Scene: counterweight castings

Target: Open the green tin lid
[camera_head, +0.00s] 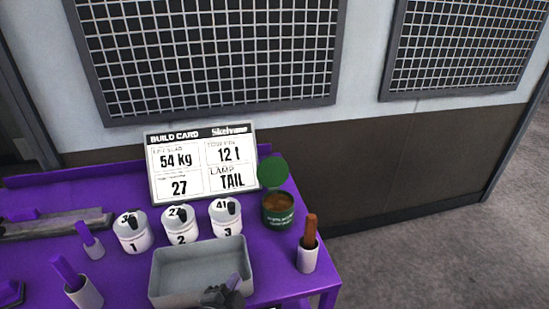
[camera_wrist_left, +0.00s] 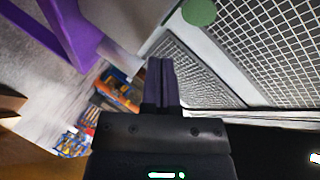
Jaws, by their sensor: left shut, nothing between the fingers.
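The green tin (camera_head: 278,214) stands near the right end of the purple table, with brown contents showing inside. Its round green lid (camera_head: 272,172) stands up open at the tin's back edge. The lid also shows at the top of the left wrist view (camera_wrist_left: 199,11). My left gripper (camera_head: 235,281) is at the bottom of the head view, overlapping the grey tray's front right part, apart from the tin and lid. Its fingers (camera_wrist_left: 160,66) are together and empty in the left wrist view. My right gripper is not in view.
A grey tray (camera_head: 203,252) lies in front of three white numbered pots (camera_head: 181,226). A white holder with a brown handle (camera_head: 308,256) stands right of the tray, near the table's right edge. A build card (camera_head: 202,163) stands behind the pots. Floor lies clear at right.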

